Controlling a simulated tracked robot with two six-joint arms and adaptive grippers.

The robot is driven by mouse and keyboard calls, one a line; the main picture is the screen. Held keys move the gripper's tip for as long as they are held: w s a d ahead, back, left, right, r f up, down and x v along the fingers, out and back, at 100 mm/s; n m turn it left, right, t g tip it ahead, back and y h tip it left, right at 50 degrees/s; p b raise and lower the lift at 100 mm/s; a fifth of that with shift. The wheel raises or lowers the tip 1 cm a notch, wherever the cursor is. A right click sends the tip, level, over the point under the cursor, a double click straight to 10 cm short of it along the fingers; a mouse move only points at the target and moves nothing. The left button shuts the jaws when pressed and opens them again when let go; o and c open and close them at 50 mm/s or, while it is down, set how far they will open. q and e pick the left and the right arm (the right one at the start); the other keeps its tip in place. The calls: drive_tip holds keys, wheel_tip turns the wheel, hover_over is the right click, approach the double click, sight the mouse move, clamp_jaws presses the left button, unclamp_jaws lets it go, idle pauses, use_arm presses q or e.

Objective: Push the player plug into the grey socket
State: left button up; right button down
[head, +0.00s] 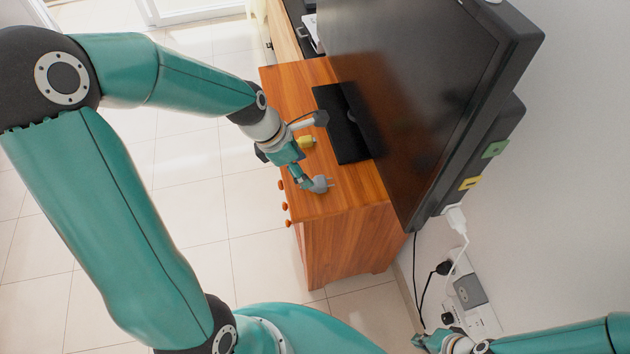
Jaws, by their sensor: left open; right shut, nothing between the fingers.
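The grey socket (468,291) is in a white strip low at the wall, at the lower right; no plug shows in it. On the wooden cabinet lie a light grey plug with pins (320,185) and a dark grey plug-like piece (321,118) with a thin cable. I cannot tell which is the player plug. My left gripper (298,167) is open over the cabinet top, close beside the light grey plug; I cannot tell whether they touch. My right gripper (426,342) is shut and empty at the bottom edge, left of and below the grey socket.
A large television (400,80) on a black stand stands on the cabinet (345,240). A small yellow piece (307,141) lies near my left gripper. A black plug (443,268) and a white plug (455,217) with cables are near the strip. The tiled floor at left is clear.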

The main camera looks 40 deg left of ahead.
sight(316, 181)
use_arm(q)
drive_tip(key=x, duration=0.7)
drive_tip(key=shift+w+d, duration=0.15)
drive_tip(key=shift+d, duration=0.2)
drive_tip(key=c, duration=1.2)
drive_tip(key=shift+r, duration=0.2)
drive_tip(key=shift+c, duration=0.2)
wheel_tip(316, 181, up, 20)
drive_tip(key=p, duration=0.1)
drive_tip(key=shift+f, duration=0.15)
drive_tip(key=shift+f, duration=0.1)
